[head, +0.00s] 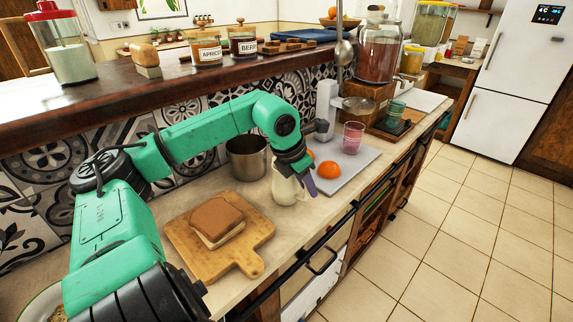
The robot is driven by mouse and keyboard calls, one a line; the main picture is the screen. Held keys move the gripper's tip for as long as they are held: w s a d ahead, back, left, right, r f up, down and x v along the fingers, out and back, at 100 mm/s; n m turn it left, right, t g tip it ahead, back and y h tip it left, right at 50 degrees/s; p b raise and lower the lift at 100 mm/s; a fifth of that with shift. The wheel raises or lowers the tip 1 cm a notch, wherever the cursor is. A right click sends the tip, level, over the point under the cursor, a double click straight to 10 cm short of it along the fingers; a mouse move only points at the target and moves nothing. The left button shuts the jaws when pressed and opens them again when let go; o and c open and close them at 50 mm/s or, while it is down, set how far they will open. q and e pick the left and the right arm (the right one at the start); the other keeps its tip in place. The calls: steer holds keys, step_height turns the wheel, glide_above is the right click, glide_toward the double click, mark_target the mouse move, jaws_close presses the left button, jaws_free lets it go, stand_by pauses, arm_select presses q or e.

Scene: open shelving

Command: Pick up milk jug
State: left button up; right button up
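The milk jug (285,190) is a small cream-white jug standing on the counter, between the metal pot and the oranges. My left gripper (303,177) reaches down over the jug's upper right part and hides some of its rim. One dark finger shows at the jug's right side; the other finger is not clearly visible. I cannot tell whether the fingers touch the jug or how far apart they are. My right gripper is not in view.
A metal pot (247,158) stands behind the jug to the left. A wooden board (248,264) with bread (216,222) lies in front. Right of the jug, a grey board (358,158) holds an orange (329,170) and a pink glass (352,138). A raised ledge (130,88) runs behind.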

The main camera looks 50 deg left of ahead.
arm_select(q)
steer(key=x, duration=0.2)
steer(key=shift+a+f, duration=0.1)
steer(key=shift+f, duration=0.35)
steer(key=shift+w+f, duration=0.25)
steer(key=shift+f, duration=0.1)
jaws_close()
steer(key=shift+r, duration=0.1)
stand_by(0.7)
